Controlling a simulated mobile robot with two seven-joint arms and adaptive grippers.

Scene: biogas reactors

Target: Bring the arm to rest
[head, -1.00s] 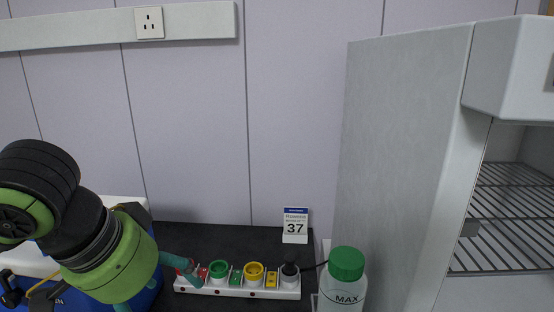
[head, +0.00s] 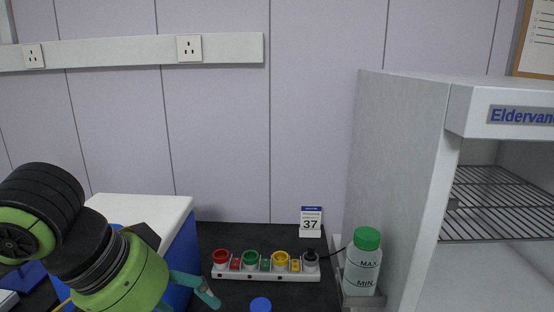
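My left arm, black and green, comes in at the lower left. No held object shows at the visible finger. My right arm and gripper are not in view.
The white strip (head: 265,275) with red, green, yellow and grey-black rings lies on the dark worktop. Behind it stands a card marked 37 (head: 311,222). A green-capped bottle (head: 362,264), an open white cabinet (head: 400,170), a blue box (head: 186,245) and a blue cap (head: 261,304) are nearby.

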